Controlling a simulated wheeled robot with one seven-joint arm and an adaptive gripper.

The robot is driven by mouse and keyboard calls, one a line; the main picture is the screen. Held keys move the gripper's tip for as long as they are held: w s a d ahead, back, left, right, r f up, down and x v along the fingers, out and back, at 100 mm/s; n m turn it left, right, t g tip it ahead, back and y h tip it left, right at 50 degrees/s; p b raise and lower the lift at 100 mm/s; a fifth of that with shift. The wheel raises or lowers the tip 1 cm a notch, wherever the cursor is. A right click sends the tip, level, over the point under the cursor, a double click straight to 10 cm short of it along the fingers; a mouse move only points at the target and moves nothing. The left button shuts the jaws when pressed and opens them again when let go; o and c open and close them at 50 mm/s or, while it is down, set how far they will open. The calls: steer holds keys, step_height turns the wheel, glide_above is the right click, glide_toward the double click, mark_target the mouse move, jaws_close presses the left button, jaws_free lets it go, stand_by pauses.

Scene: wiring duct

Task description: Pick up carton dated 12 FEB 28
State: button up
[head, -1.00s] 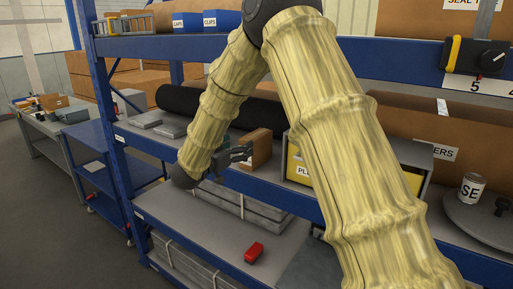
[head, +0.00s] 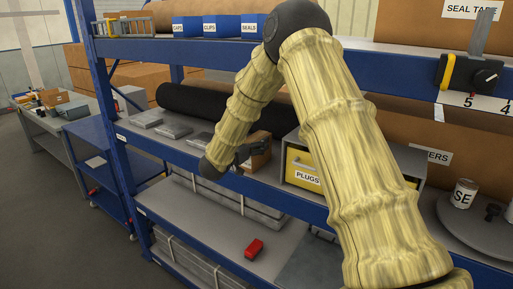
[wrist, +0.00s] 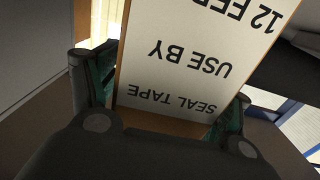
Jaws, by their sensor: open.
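The carton (wrist: 185,65) fills the middle of the wrist view, its white label upside down and reading "SEAL TAPE", "USE BY" and "12 FEB", with the rest cut off. In the head view the brown carton (head: 260,150) stands on the middle shelf, partly hidden by my gripper (head: 245,155). My gripper is open, with its fingers (wrist: 160,100) on either side of the carton's near end. I cannot tell whether either finger touches it.
A grey cabinet with a yellow drawer marked PLUGS (head: 305,170) stands just right of the carton. Flat grey packs (head: 175,131) lie to its left, with a black roll (head: 205,105) behind. A red object (head: 254,249) lies on the shelf below.

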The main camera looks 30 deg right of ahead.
steer(key=shift+w+d, duration=0.1)
steer(key=shift+c, duration=0.2)
steer(key=c, duration=1.4)
